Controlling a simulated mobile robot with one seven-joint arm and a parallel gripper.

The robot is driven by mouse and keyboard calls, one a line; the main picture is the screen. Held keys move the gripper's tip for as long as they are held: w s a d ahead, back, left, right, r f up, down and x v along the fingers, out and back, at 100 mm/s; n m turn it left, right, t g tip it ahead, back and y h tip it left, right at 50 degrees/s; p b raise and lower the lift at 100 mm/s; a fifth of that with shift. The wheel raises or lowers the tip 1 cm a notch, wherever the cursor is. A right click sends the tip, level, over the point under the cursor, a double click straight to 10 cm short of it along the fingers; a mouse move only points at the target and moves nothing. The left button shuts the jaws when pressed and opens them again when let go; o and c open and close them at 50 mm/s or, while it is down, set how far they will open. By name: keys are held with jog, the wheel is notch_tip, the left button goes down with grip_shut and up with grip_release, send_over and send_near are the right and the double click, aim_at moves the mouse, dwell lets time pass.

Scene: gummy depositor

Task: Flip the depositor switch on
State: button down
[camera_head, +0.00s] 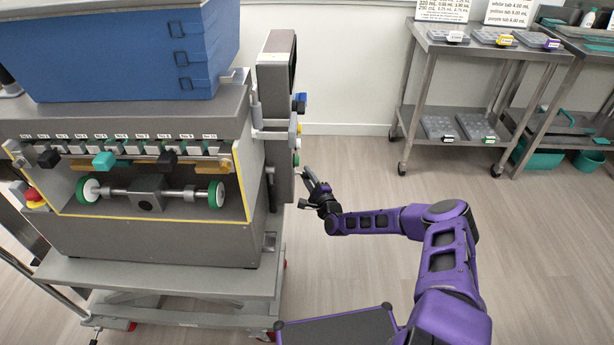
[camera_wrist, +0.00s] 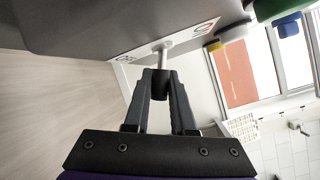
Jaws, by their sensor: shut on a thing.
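The depositor (camera_head: 150,232) is a grey machine on a cart at the left of the head view. A tall narrow control box (camera_head: 277,100) stands on its right side. My gripper (camera_head: 307,187) is at the lower right side of this box. In the wrist view, my gripper (camera_wrist: 160,88) is shut on the dark tip of the depositor switch. The switch's pale metal stem (camera_wrist: 164,46) runs up to the grey panel (camera_wrist: 110,25), between white labels with round marks. The fingers hide part of the switch tip.
A blue hopper (camera_head: 135,45) sits on top of the depositor. Coloured knobs and buttons stick out from the box above my gripper, including a blue one (camera_wrist: 288,27). A metal rack (camera_head: 470,52) with trays stands at the back right. The floor (camera_head: 355,170) between is clear.

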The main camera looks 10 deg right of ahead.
jog(key=r+n+g, duration=0.1)
jog(key=n, duration=0.1)
jog(key=n+h+p, duration=0.1)
jog(key=n, duration=0.1)
jog(key=shift+d+r+g+p, duration=0.15)
jog(key=shift+r+g+p, duration=0.15)
jog(key=shift+r+g, duration=0.1)
jog(key=r+n+g+h+p, duration=0.1)
jog(key=n+h, duration=0.1)
jog(key=n, duration=0.1)
jog(key=shift+r+p, duration=0.2)
jog(key=shift+p, duration=0.2)
jog(key=shift+n, duration=0.3)
jog(key=c, duration=0.8)
grip_release()
jog(key=shift+o, duration=0.2)
jog(key=r+p+v, duration=0.1)
jog(key=p+v, duration=0.1)
jog(key=v, duration=1.5)
